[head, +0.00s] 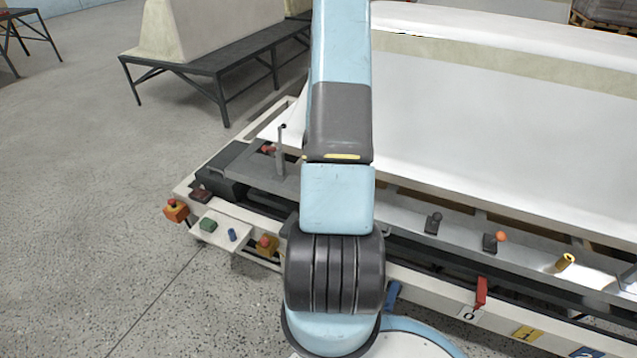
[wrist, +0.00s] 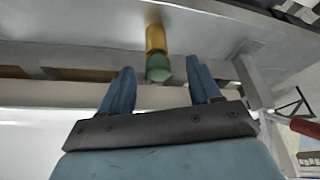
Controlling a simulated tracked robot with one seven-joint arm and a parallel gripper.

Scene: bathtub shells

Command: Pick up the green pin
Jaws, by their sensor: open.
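In the wrist view, the green pin (wrist: 158,68) shows as a rounded green end adjoining a brass-coloured cylinder (wrist: 155,38). I cannot tell whether the two are one piece. My gripper (wrist: 162,71) is open, its two blue fingers pointing towards the pin. The green end appears between the fingertips, with clear gaps on both sides; its depth relative to them is hard to judge. In the head view, my arm hides the gripper, and I see no green pin for certain.
A grey rail carries a dark knob (head: 433,223), an orange-topped knob (head: 495,240) and a brass cylinder (head: 564,262). A red handle (head: 481,291) hangs below. A small shelf holds a green block (head: 208,225) and a blue cylinder (head: 232,235). A white tub shell (head: 480,110) stands behind.

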